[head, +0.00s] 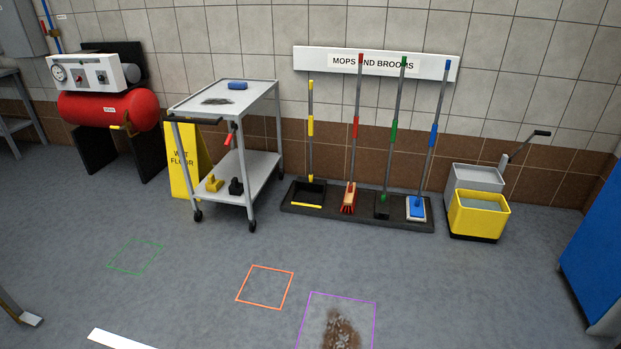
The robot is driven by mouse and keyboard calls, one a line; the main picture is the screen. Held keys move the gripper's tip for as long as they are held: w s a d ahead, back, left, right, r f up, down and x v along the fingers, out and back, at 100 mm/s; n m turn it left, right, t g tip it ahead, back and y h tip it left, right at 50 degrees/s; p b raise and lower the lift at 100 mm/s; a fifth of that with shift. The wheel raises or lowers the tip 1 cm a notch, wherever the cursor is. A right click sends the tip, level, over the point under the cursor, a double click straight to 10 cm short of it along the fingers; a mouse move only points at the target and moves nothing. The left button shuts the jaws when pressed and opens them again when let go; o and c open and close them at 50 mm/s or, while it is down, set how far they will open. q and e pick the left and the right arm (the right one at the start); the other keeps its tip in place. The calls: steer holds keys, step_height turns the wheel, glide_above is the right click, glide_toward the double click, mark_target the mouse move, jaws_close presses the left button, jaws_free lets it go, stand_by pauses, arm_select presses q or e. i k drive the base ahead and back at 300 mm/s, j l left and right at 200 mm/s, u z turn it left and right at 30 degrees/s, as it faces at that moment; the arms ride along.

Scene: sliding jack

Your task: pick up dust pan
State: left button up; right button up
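The dust pan (311,160) stands upright in the head view, at the left end of a black floor tray (355,212) against the back wall. It has a long grey handle with yellow grips and a dark pan with a yellow front lip at floor level. Its handle top is near the left end of a white wall board (320,58) reading "MOPS AND BROOMS". Neither of my grippers is in view.
A red-headed broom (348,197), a green-handled tool (383,204) and a blue mop (416,208) stand right of the pan. A grey cart (181,110) is left, a yellow bucket (479,217) right. Open floor with coloured outlines and a brown dirt patch (340,331) lies in front.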

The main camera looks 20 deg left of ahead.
mark_target(309, 192)
steer(key=i+j+u, duration=0.3)
steer(key=i, duration=0.5)
steer(key=i+u, duration=0.3)
steer(key=i, duration=0.45)
